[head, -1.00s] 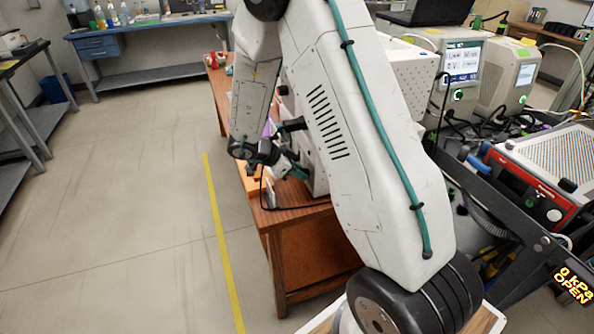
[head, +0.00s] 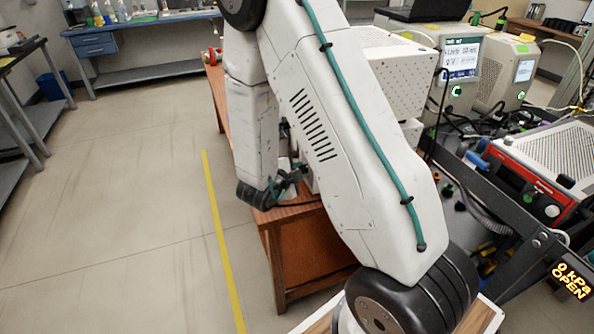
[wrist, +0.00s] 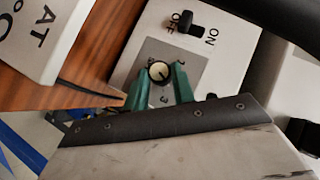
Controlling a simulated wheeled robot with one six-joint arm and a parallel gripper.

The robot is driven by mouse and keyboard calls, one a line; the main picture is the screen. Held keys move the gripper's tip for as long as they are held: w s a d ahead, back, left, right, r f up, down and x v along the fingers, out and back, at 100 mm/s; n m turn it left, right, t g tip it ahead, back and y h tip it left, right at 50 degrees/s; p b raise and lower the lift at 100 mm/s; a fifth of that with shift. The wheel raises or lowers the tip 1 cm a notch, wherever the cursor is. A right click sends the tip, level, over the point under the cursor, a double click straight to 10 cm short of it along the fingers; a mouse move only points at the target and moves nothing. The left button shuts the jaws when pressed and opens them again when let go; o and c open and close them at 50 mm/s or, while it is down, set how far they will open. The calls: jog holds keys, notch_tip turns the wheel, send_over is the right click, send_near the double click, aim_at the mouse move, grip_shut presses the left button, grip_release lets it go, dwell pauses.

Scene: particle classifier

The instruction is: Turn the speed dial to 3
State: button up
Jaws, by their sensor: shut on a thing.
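The speed dial (wrist: 158,72) is a small round knob with a cream face and a dark rim, on a grey square plate of a white panel (wrist: 128,76). Its face carries a short dark mark; I cannot tell which number it points at. Printed digits, one like a 3, show below the dial between the fingers. My gripper (wrist: 160,76) has two green fingers, one on each side of the dial, shut on it. In the head view my gripper (head: 290,180) is mostly hidden by my arm, and the dial is not visible.
A black toggle switch (wrist: 190,23) marked OFF and ON sits just above the dial. Another white panel (wrist: 42,32) with lettering is at upper left. The panel stands on a wooden table (head: 300,222). Instruments crowd the right; the floor at left is clear.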

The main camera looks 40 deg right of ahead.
jog(key=m+t+h, duration=0.1)
jog(key=m, duration=0.1)
jog(key=f+m+t+h, duration=0.1)
jog(key=t+h, duration=0.1)
jog(key=shift+s+m, duration=0.2)
jog(key=shift+m, duration=0.2)
dwell(0.4)
jog(key=o, duration=1)
jog(key=shift+s+a, duration=0.1)
jog(key=shift+a, duration=0.25)
jog(key=shift+v, duration=3.55)
jog(key=shift+s+f, duration=0.1)
